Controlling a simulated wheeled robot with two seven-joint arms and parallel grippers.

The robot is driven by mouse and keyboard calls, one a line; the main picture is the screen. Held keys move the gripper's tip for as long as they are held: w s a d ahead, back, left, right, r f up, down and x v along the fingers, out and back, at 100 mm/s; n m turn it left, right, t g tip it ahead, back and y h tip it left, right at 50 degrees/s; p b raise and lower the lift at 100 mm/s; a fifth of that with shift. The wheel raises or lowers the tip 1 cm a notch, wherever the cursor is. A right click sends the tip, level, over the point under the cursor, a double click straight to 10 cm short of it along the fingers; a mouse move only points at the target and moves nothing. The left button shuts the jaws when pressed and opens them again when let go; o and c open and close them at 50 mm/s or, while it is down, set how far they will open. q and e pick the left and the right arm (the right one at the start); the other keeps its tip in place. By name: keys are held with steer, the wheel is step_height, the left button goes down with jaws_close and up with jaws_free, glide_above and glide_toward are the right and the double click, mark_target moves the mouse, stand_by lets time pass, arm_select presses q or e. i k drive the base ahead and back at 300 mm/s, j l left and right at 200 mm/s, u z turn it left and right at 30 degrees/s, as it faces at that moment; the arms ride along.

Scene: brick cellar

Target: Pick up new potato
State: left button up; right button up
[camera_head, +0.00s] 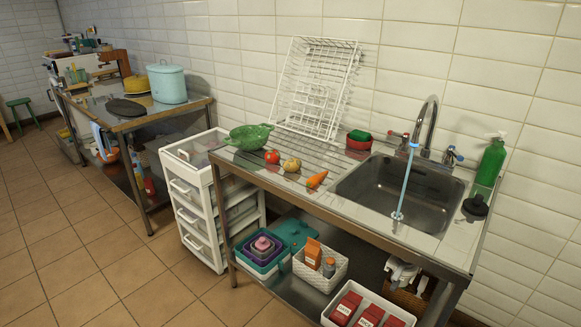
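A yellowish-brown round vegetable, which looks like the new potato (292,165), rests on the ribbed metal drainboard of the sink counter. Neither of my grippers shows in the head view.
A green colander (249,137) and a white wire rack (317,90) stand behind the vegetables. A white drawer cart (196,213) stands left of the counter. Tiled floor at left is clear.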

mark_target(292, 165)
steer(key=i+j, duration=0.25)
steer(key=i+j+z, duration=0.1)
steer(key=j, duration=0.35)
steer(key=i+j, duration=0.55)
steer(key=j, duration=0.15)
steer(key=z, duration=0.05)
